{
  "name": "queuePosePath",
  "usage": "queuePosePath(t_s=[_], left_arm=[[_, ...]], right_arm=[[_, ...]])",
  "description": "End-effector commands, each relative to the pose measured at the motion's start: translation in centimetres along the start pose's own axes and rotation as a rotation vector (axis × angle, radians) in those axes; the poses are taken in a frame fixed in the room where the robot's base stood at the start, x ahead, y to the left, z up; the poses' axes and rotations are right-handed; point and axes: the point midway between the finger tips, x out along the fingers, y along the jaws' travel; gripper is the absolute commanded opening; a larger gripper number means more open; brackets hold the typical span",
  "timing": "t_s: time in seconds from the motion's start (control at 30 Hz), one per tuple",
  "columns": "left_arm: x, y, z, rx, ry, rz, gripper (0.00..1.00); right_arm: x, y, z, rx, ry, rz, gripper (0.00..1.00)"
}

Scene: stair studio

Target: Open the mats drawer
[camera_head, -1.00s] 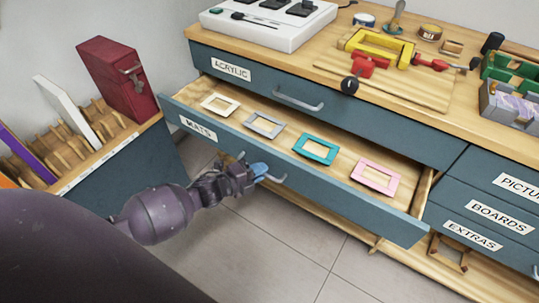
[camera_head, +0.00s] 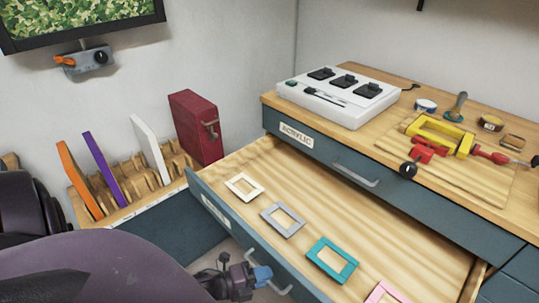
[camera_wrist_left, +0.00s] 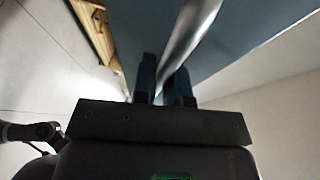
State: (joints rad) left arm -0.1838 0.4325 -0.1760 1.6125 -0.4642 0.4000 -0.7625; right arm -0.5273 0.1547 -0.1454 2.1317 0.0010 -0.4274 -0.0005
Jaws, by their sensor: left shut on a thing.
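The mats drawer (camera_head: 252,242) is pulled out well, its blue front facing me at the lower middle of the head view. Inside lie a cream mat (camera_head: 244,187), a grey mat (camera_head: 283,219), a teal mat (camera_head: 332,260) and a pink mat (camera_head: 384,293), apart from each other. My left gripper (camera_head: 262,276) is at the drawer's front, shut on the metal drawer handle (camera_head: 270,268). In the left wrist view the handle (camera_wrist_left: 188,38) runs between the two dark fingers (camera_wrist_left: 165,85). My right gripper is not in view.
The shut acrylic drawer (camera_head: 330,157) is above. The worktop (camera_head: 390,150) carries a white control box (camera_head: 338,98), a yellow clamp (camera_head: 440,133) and tools. A slotted rack (camera_head: 128,190) with panels and a red case (camera_head: 196,128) stands left of the drawer.

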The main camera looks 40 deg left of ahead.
Motion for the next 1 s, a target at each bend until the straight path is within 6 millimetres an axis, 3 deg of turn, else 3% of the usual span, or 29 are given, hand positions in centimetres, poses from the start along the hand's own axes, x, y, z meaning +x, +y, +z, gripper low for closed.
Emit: queuePosePath(t_s=[0.4,0.43,0.47,0.77,1.0], left_arm=[[-0.2,0.0,0.0,0.001,-0.001,0.0,0.0],[-0.2,0.1,0.0,0.001,-0.001,0.0,0.17],[-0.2,0.1,0.0,0.0,-0.001,0.0,0.22],[-0.3,0.1,0.0,0.0,-0.001,0.0,0.22],[-2.9,0.0,0.0,0.001,-0.002,0.001,0.22]], right_arm=[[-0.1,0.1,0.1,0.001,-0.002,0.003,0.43],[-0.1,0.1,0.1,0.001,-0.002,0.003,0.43],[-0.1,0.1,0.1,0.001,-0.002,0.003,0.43],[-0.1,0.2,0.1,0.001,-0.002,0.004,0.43],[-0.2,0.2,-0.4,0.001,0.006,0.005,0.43]])
